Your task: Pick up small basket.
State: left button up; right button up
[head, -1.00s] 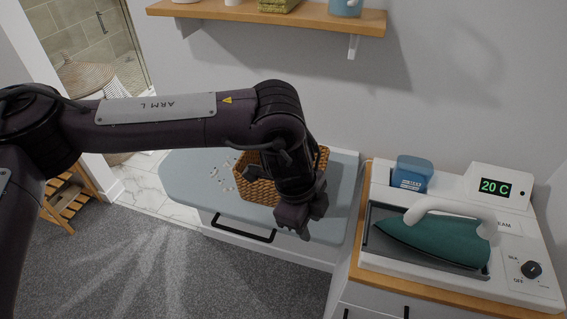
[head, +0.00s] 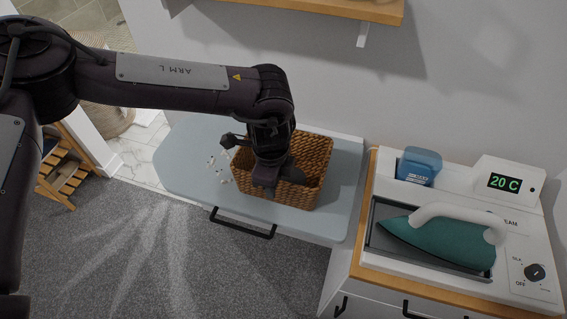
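The small basket (head: 315,155) is brown woven wicker with an open top. It stands upright on the grey-blue ironing board (head: 190,160), near the middle of the head view. My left gripper (head: 266,184) points down over the basket, in front of its left and middle part. It hides part of the rim and the inside. I cannot tell whether its fingers touch the basket or whether they are open or shut. My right gripper is not in view.
Small pale bits (head: 222,168) lie on the board left of the basket. At right, a teal iron (head: 440,240) sits in a white station beside a blue container (head: 418,166). A wooden shelf (head: 340,8) juts from the wall above. A wooden stool (head: 62,170) stands at left.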

pick_arm(q)
jog(key=shift+s, duration=0.1)
grip_shut()
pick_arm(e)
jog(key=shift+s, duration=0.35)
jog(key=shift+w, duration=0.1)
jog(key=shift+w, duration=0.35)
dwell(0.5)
